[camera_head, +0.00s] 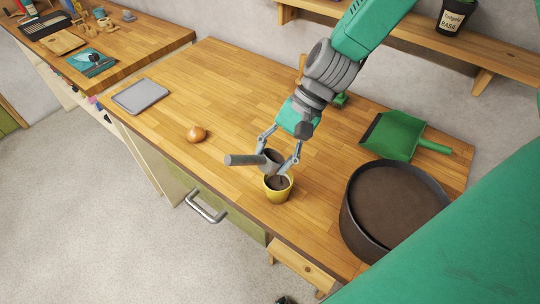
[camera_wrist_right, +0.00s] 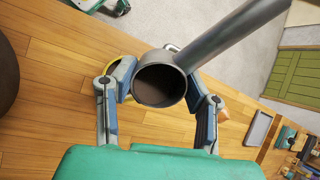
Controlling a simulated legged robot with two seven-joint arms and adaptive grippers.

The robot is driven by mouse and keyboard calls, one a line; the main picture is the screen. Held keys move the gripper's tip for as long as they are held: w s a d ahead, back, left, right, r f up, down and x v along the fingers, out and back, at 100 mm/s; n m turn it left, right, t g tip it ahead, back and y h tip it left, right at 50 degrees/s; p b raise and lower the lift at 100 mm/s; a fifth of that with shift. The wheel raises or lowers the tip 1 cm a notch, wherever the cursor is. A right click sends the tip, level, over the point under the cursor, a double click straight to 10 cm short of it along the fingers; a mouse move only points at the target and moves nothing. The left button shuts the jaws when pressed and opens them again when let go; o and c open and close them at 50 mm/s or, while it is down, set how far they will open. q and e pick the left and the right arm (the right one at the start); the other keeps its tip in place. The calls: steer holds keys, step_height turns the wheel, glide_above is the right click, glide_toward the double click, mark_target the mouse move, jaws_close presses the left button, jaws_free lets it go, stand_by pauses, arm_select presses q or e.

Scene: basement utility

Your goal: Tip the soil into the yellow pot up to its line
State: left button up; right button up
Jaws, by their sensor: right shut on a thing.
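The yellow pot (camera_head: 278,191) stands on the wooden worktop near its front edge, with dark soil visible inside. My right gripper (camera_head: 279,158) is shut on a grey metal scoop (camera_head: 245,160) with a long round handle, just above the pot. In the right wrist view the scoop's cup (camera_wrist_right: 160,80) sits between both fingers of my right gripper (camera_wrist_right: 160,92), and its inside looks dark. A sliver of the yellow pot's rim (camera_wrist_right: 107,69) shows behind the gripper. The pot's line cannot be made out. My left gripper is not in view.
A large dark round tub (camera_head: 400,205) of brown soil stands right of the pot. A green dustpan (camera_head: 394,136) lies behind it. An onion-like object (camera_head: 197,134) and a grey tablet-like slab (camera_head: 141,95) lie to the left. The worktop between them is clear.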

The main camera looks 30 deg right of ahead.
steer(key=shift+d, duration=0.1)
steer(key=shift+a+y, duration=0.3)
steer(key=shift+y, duration=0.1)
steer(key=shift+a+r, duration=0.1)
steer(key=shift+a, duration=0.3)
steer(key=shift+d+y+b, duration=0.15)
steer(key=shift+y+b, duration=0.15)
steer(key=shift+d, duration=0.45)
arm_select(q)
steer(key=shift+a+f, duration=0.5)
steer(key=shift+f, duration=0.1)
arm_select(e)
steer(key=shift+a+y, duration=0.4)
steer(key=shift+a, duration=0.05)
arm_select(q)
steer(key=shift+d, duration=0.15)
arm_select(e)
steer(key=shift+d, duration=0.15)
